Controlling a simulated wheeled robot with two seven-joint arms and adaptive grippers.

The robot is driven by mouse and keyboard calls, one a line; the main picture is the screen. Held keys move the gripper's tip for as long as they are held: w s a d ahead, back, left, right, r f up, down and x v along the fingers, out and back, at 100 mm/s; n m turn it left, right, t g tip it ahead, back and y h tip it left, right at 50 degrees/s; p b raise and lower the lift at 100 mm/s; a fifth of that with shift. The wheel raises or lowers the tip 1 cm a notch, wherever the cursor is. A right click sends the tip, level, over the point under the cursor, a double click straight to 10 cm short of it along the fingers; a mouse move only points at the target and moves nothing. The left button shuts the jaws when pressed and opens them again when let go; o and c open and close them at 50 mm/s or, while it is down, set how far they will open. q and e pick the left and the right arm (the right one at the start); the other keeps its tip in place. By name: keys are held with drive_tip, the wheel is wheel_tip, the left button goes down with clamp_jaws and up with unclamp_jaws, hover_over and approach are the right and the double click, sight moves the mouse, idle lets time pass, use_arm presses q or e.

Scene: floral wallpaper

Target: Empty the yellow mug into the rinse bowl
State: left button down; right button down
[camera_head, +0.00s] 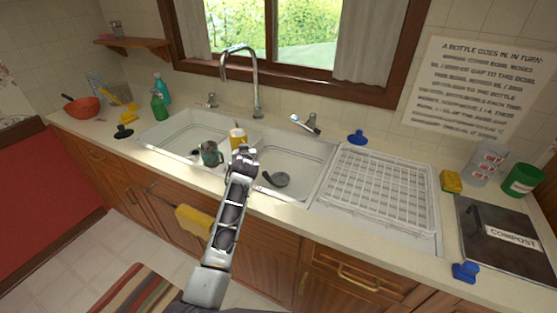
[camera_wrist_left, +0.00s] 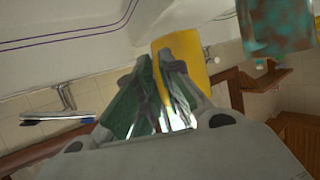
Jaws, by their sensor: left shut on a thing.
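The yellow mug (camera_head: 237,136) is at the sink, by the divider between the two basins, and looks roughly upright. Its contents are not visible. My left gripper (camera_head: 243,153) is shut on it; in the left wrist view the fingers (camera_wrist_left: 163,95) close against the yellow mug wall (camera_wrist_left: 187,47). The right basin (camera_head: 296,150) is just right of the gripper, with a dark round utensil (camera_head: 279,180) in it. An orange-red bowl (camera_head: 82,108) stands on the far left counter. I cannot tell which of these is called the rinse bowl. My right gripper is out of view.
A teal and brown mug (camera_head: 210,154) stands close left of the yellow mug, and also shows in the left wrist view (camera_wrist_left: 278,28). The tap (camera_head: 256,85) rises behind. A white dish rack (camera_head: 375,190) is on the right. Green bottles (camera_head: 159,105) stand at the back left.

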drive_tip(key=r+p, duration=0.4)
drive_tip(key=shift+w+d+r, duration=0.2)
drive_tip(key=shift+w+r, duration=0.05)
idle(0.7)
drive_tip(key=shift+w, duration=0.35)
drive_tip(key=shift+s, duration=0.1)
